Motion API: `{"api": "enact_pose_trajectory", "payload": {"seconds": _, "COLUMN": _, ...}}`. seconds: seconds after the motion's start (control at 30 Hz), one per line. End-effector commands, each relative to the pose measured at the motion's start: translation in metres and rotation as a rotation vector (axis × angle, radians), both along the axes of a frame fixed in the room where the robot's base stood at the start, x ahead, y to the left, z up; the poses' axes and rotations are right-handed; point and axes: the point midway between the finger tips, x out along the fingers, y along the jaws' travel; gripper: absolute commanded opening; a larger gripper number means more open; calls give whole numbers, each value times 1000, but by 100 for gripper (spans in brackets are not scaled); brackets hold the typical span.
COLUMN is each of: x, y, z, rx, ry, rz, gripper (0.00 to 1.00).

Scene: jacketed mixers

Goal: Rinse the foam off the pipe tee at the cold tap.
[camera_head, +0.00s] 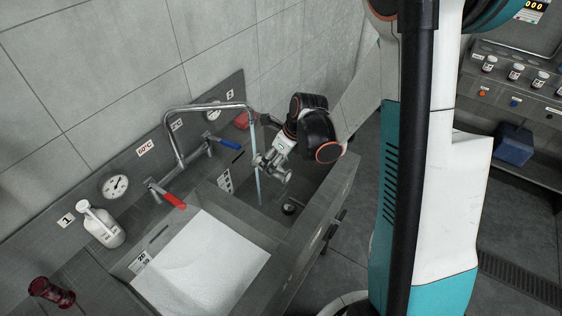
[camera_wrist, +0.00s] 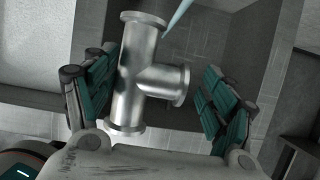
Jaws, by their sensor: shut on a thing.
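The silver pipe tee (camera_wrist: 135,75) lies between the teal-padded fingers of my gripper (camera_wrist: 158,85) in the wrist view. Its visible metal looks bare, with no clear foam; its far side is hidden. In the head view my gripper (camera_head: 280,154) holds the tee (camera_head: 271,168) over the right basin (camera_head: 300,190). A pale blue water stream (camera_head: 257,180) falls from the bent tap spout (camera_head: 205,106) at the tee's left end; I cannot tell whether it touches. The stream also shows at the tee's upper right in the wrist view (camera_wrist: 178,17). The blue-handled lever (camera_head: 225,143) stands behind.
The left basin (camera_head: 145,268) holds a white, foam-like surface. A red-handled lever (camera_head: 170,197), a round gauge (camera_head: 115,186) and a white bottle (camera_head: 102,228) stand along the back. A dark red object (camera_head: 50,292) is at lower left. The wall is close behind the spout.

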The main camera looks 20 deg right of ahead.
Motion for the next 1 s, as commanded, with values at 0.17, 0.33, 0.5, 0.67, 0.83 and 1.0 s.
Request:
{"api": "enact_pose_trajectory", "payload": {"seconds": 0.17, "x": 16, "y": 3, "z": -3, "rx": 0, "ry": 0, "rz": 1, "gripper": 33}}
{"api": "enact_pose_trajectory", "payload": {"seconds": 0.33, "x": 30, "y": 4, "z": -8, "rx": 0, "ry": 0, "rz": 1, "gripper": 33}}
{"api": "enact_pose_trajectory", "payload": {"seconds": 0.5, "x": 43, "y": 6, "z": -10, "rx": 0, "ry": 0, "rz": 1, "gripper": 33}}
{"api": "enact_pose_trajectory", "payload": {"seconds": 0.67, "x": 51, "y": 7, "z": -11, "rx": 0, "ry": 0, "rz": 0, "gripper": 33}}
{"api": "enact_pose_trajectory", "payload": {"seconds": 0.83, "x": 55, "y": 8, "z": -11, "rx": 0, "ry": 0, "rz": 0, "gripper": 33}}
{"api": "enact_pose_trajectory", "payload": {"seconds": 1.0, "x": 56, "y": 8, "z": -11, "rx": 0, "ry": 0, "rz": 0, "gripper": 33}}
